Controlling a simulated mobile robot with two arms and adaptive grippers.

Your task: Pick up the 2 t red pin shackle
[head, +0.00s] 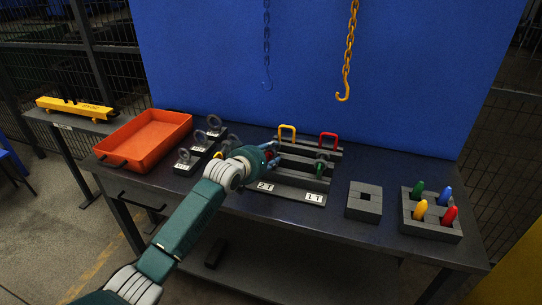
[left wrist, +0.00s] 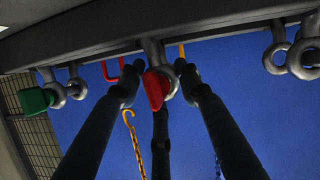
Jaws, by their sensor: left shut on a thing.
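The red pin shackle (left wrist: 155,88) shows in the left wrist view with its grey body against the grey rack bar (left wrist: 160,32). My left gripper (left wrist: 155,78) is shut on it, with fingers on either side and a third finger below. In the head view my left gripper (head: 270,153) reaches in at the 2 T side of the rack (head: 284,181). There it mostly hides the shackle, with only a bit of red showing. A green pin shackle (head: 321,166) sits on the 1 T side and also shows in the left wrist view (left wrist: 37,100). My right gripper is out of view.
An orange tray (head: 150,138) and several eye bolts on labelled blocks stand left of the rack. A grey block (head: 364,200) and a holder (head: 431,226) with coloured pegs stand right. A yellow chain hook (head: 343,95) hangs above the table by the blue panel.

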